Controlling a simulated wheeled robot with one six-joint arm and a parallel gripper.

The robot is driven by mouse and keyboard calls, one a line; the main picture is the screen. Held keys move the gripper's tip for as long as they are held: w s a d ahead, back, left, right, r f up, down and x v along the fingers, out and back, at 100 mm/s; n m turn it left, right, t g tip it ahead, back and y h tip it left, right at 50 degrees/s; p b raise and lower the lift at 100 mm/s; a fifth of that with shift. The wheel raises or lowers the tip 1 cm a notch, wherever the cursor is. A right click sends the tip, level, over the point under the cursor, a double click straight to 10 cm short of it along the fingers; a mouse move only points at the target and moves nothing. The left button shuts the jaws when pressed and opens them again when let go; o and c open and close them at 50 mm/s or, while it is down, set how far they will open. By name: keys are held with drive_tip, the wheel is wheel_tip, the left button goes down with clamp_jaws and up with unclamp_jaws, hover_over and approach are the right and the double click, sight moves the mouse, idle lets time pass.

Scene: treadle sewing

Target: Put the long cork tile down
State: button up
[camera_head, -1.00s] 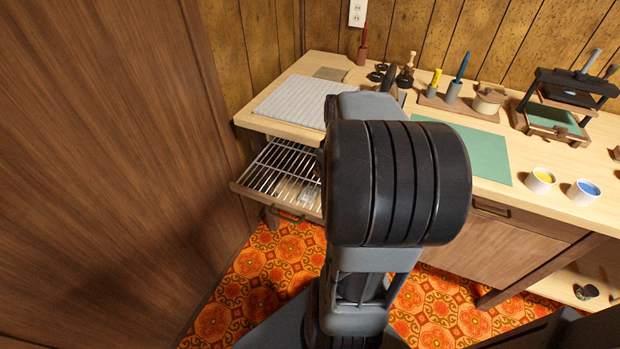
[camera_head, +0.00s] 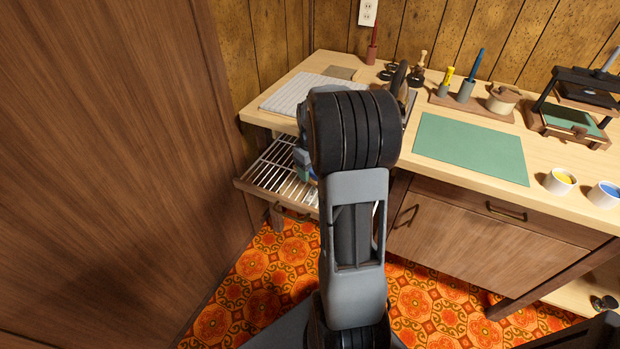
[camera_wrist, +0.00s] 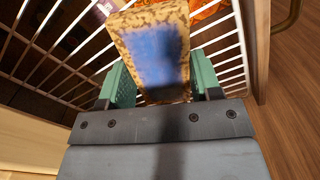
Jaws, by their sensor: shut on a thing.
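The long cork tile (camera_wrist: 155,50) is a speckled cork slab with a blue patch on its face. My gripper (camera_wrist: 162,84) is shut on it, with a green-padded finger on each side. In the wrist view the tile lies over the wire rack (camera_wrist: 215,45); whether it touches the wires I cannot tell. In the head view the rack (camera_head: 270,165) is pulled out below the left end of the bench. There my gripper (camera_head: 306,168) is mostly hidden behind my arm, over the rack's right part, and the tile is hardly visible.
A tall wooden panel (camera_head: 110,180) stands close on the left.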

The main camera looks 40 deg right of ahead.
sight(311, 177)
drive_tip(key=shift+w+f+b, duration=0.15)
drive_tip(key=shift+f+b, duration=0.15)
drive_tip(key=shift+f, duration=0.65)
drive_tip(key=shift+w+f+b, duration=0.15)
drive_tip(key=shift+f+b, duration=0.1)
drive_tip(key=shift+f, duration=0.7)
drive_tip(key=shift+f, duration=0.1)
drive_tip(key=shift+f, duration=0.2)
drive_tip(key=o, duration=0.9)
drive_tip(key=shift+r, duration=0.1)
